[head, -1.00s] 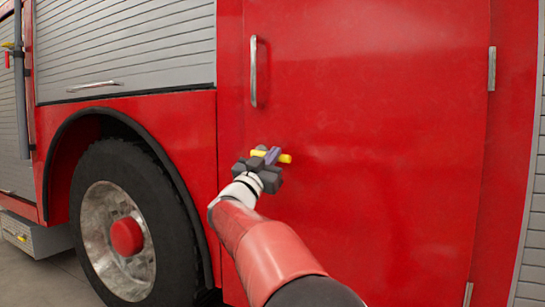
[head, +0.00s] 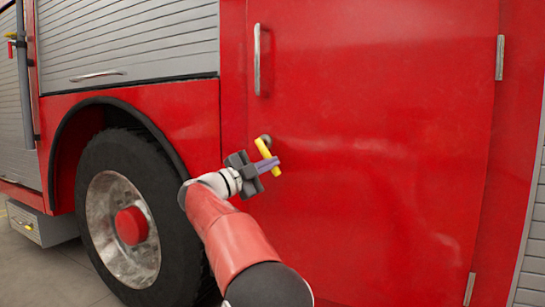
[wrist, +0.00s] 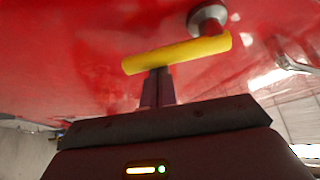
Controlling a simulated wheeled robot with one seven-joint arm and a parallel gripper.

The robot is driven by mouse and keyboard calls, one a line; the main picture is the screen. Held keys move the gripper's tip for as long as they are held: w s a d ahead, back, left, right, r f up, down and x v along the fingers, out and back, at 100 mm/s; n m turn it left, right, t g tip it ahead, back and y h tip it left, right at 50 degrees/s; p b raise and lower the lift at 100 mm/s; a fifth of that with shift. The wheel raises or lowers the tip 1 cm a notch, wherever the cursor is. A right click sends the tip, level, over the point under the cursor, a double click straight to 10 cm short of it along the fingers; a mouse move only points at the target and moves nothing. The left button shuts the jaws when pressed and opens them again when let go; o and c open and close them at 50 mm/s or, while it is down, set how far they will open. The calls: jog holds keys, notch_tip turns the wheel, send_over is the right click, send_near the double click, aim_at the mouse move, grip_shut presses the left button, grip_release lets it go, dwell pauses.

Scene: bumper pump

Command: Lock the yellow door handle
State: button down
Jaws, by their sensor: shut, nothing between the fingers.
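The yellow door handle (head: 268,153) is on the red door (head: 380,130), low on its left side. It slants down to the right from its round grey pivot (head: 265,139). In the wrist view the yellow handle (wrist: 180,53) lies across the picture, with the grey pivot (wrist: 207,19) near its right end. My gripper (head: 271,164) is to the left of the handle in the head view, its purple-grey fingers against or very close to the handle's lower part. In the wrist view the fingers (wrist: 157,83) are together, tips at the handle's edge. Contact is hard to tell.
A long metal grab handle (head: 257,60) is fixed to the door above the yellow handle. A large wheel (head: 120,210) stands left of my arm. A grey roller shutter (head: 130,40) is at upper left. The door surface to the right is clear.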

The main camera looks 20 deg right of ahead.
jog(key=m+p, duration=0.1)
jog(key=w+a+f+m+g+y+p, duration=0.1)
jog(key=m, duration=0.1)
jog(key=w+a+m+y+p, duration=0.1)
jog(key=m, duration=0.1)
jog(key=shift+w+f+p, duration=0.2)
jog(key=shift+w+p, duration=0.05)
jog(key=shift+p, duration=0.15)
jog(key=shift+g, duration=0.4)
